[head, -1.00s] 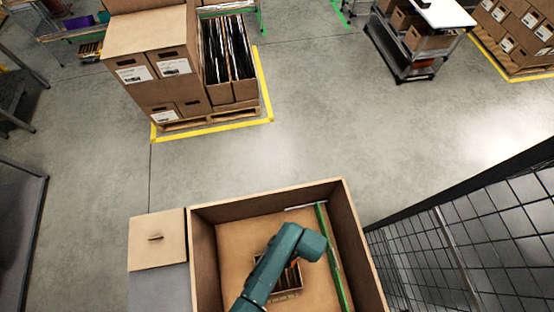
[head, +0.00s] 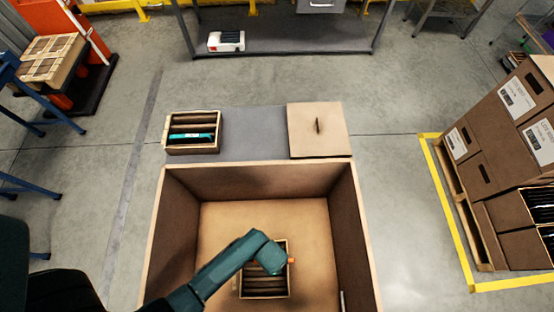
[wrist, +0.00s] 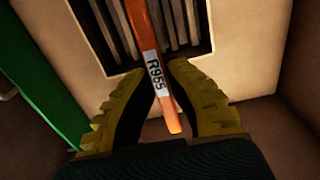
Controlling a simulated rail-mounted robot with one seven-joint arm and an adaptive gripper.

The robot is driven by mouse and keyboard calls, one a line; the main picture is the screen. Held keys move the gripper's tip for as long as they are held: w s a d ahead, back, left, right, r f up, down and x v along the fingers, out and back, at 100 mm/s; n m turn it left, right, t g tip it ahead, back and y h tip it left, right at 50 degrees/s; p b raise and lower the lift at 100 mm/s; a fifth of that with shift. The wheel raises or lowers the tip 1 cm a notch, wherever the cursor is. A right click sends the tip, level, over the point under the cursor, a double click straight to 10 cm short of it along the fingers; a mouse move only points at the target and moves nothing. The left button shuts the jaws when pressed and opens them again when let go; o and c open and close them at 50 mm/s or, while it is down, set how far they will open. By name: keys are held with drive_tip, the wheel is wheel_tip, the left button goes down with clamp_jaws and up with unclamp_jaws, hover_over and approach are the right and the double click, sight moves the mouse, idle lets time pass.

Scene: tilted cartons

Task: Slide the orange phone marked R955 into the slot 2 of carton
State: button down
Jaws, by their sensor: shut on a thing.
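The orange phone (wrist: 154,68) bears a white label reading R955. My gripper (wrist: 160,74) is shut on it, with a yellow-and-black finger on each side. In the wrist view the phone runs up over the slotted opening of the carton (wrist: 232,72), which has several pale dividers. I cannot tell whether its far end is inside a slot. In the head view the carton (head: 241,284) stands inside a large open box, partly covered by my arm. A small bit of orange (head: 291,261) shows beside the arm; my fingers are hidden there. Slot numbers are not visible.
The large box (head: 156,235) has tall walls around the carton. A second slotted carton (head: 169,149) with a teal phone (head: 190,137) stands on a grey surface (head: 252,130) beyond, near a cardboard lid (head: 335,135). A green strip (wrist: 35,90) lies left in the wrist view.

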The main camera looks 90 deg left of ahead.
drive_tip(key=s+f+b, duration=0.1)
drive_tip(key=f, duration=0.1)
drive_tip(key=s+f+b, duration=0.1)
drive_tip(key=f+b, duration=0.1)
drive_tip(key=f, duration=0.1)
drive_tip(key=s+f+b, duration=0.2)
drive_tip(key=shift+f, duration=0.15)
drive_tip(key=shift+f, duration=0.1)
drive_tip(key=shift+f+b, duration=3.4)
drive_tip(key=shift+f, duration=0.35)
drive_tip(key=shift+f, duration=0.3)
drive_tip(key=c, duration=1.2)
unclamp_jaws()
drive_tip(key=shift+o, duration=0.2)
